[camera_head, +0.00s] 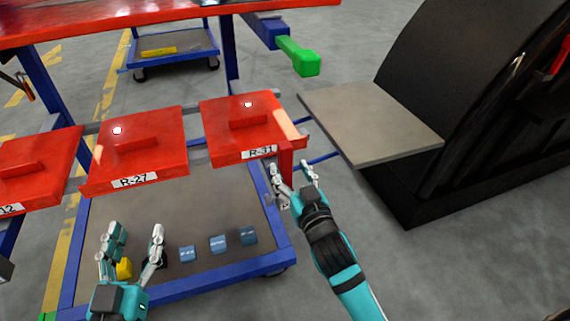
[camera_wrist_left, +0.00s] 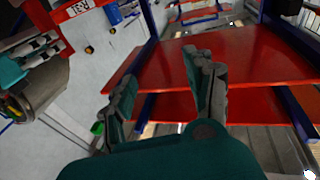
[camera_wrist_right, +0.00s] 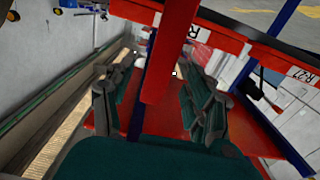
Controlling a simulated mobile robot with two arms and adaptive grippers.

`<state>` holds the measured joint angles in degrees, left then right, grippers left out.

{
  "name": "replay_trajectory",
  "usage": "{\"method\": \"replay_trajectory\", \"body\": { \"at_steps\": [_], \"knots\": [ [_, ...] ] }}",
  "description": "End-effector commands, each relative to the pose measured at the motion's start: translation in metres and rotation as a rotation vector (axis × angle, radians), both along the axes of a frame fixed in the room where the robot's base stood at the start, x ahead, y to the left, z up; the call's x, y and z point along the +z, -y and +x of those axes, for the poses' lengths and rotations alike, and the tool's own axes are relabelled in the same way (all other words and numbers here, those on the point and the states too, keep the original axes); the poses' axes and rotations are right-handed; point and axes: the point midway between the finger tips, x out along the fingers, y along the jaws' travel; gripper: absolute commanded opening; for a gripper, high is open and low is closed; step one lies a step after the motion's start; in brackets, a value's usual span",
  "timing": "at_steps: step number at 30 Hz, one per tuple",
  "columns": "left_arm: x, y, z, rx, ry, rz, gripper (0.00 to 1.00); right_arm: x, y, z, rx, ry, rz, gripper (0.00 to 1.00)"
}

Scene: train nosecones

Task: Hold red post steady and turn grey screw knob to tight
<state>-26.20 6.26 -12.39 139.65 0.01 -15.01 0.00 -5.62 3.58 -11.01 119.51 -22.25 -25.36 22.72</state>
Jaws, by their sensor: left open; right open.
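The red post (camera_head: 286,159) hangs at the right front corner of the red panel marked R-31 (camera_head: 230,130). My right gripper (camera_head: 290,168) is open, with its fingers on either side of the post in the head view. In the right wrist view the red post (camera_wrist_right: 158,60) runs down between the two open fingers; I cannot tell whether they touch it. My left gripper (camera_head: 135,234) is open and empty, above the lower grey shelf and in front of panel R-27 (camera_head: 140,155). I cannot clearly make out the grey screw knob.
Blue blocks (camera_head: 219,244) and a yellow object (camera_head: 124,268) lie on the lower shelf (camera_head: 200,274) of the blue-framed rack. A green-ended blue bar (camera_head: 298,56) juts out behind. A black machine with a grey plate (camera_head: 370,120) stands right. Floor at lower right is clear.

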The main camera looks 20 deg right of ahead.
Motion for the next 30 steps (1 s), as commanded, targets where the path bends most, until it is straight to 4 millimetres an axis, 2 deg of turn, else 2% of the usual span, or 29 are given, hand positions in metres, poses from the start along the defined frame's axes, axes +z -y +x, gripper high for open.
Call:
{"method": "replay_trajectory", "body": {
  "at_steps": [3, 9, 20, 30],
  "knots": [
    [0.013, 0.002, -0.002, -0.005, 0.086, -0.023, 0.54, -0.001, -0.001, 0.020, 0.000, 0.002, -0.001, 0.56],
    [0.031, 0.003, -0.006, -0.011, 0.181, -0.048, 0.54, -0.001, -0.002, 0.038, 0.000, 0.000, 0.000, 0.56],
    [0.035, 0.003, -0.007, -0.012, 0.202, -0.054, 0.54, 0.000, -0.002, 0.042, 0.000, -0.001, 0.000, 0.56],
    [0.035, 0.003, -0.007, -0.012, 0.200, -0.054, 0.54, 0.000, -0.002, 0.041, 0.000, -0.001, 0.000, 0.11]
  ]
}}
